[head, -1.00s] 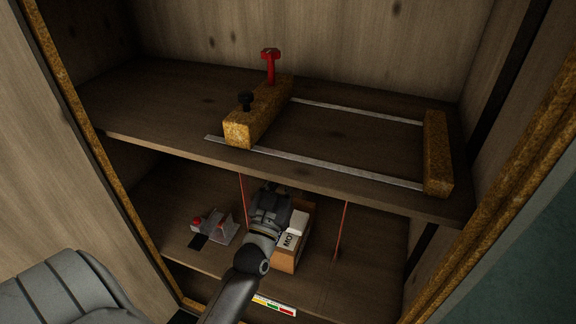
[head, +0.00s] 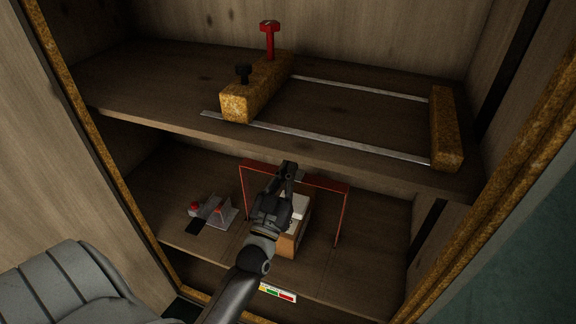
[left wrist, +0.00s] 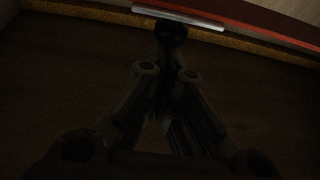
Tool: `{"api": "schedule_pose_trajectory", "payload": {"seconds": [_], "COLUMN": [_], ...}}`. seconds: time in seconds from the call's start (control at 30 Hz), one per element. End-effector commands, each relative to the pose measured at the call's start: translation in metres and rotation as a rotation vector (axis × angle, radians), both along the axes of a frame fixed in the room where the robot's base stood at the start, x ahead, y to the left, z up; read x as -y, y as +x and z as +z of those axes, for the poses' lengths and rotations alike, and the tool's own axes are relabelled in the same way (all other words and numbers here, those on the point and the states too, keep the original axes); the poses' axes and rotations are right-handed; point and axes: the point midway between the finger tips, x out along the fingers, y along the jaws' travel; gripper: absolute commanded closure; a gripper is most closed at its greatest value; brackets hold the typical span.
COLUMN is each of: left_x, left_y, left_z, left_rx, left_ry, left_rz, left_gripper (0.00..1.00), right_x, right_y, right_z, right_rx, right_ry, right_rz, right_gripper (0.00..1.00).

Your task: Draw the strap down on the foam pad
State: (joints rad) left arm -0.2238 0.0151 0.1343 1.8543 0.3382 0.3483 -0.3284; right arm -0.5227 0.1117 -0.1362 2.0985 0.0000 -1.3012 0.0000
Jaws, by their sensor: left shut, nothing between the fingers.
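A red strap-like band (head: 323,184) spans between two thin red uprights on the lower shelf, like an arch. Below it stands a cardboard box (head: 289,245) with a white block (head: 300,205), possibly the foam pad, at its top; my gripper partly hides both. My left gripper (head: 289,168) is shut and empty, its fingertips overlapping the band near its middle. In the left wrist view the closed fingers (left wrist: 170,35) point toward a pale metallic strip (left wrist: 180,18) beside the red band (left wrist: 260,30). Contact cannot be told. My right gripper is not in view.
The upper shelf (head: 160,95) overhangs just above, carrying a wooden clamp frame (head: 240,100) with red and black knobs and metal rails. A small grey device with a red button (head: 212,212) sits left of the box. Cabinet walls close in both sides.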

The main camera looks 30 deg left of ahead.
Motion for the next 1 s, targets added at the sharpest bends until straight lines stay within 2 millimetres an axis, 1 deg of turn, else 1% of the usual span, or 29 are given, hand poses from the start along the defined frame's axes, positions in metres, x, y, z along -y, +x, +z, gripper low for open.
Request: {"api": "schedule_pose_trajectory", "payload": {"seconds": [0.03,0.2,0.4,0.83,0.87,0.9,1.0], "left_x": [0.000,0.000,0.000,0.000,0.000,0.000,-0.001], "left_y": [0.000,0.000,0.000,0.001,0.001,0.001,0.003], "left_z": [-0.007,-0.015,-0.016,-0.012,-0.011,-0.010,-0.005], "left_rx": [-0.002,-0.001,-0.001,0.001,0.001,0.001,0.002], "left_ry": [0.001,0.001,0.001,0.001,0.001,0.001,0.001], "left_rz": [-0.001,-0.001,-0.001,-0.001,-0.001,-0.001,-0.001], "left_gripper": [1.00,1.00,1.00,1.00,1.00,1.00,1.00], "right_x": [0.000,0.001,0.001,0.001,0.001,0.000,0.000], "right_y": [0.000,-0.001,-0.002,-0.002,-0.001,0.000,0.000], "right_z": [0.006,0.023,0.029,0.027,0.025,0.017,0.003], "right_rx": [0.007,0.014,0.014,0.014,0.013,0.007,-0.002], "right_ry": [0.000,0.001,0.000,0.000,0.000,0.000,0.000], "right_rz": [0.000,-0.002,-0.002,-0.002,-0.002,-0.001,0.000], "right_gripper": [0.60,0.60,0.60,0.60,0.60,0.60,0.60]}}
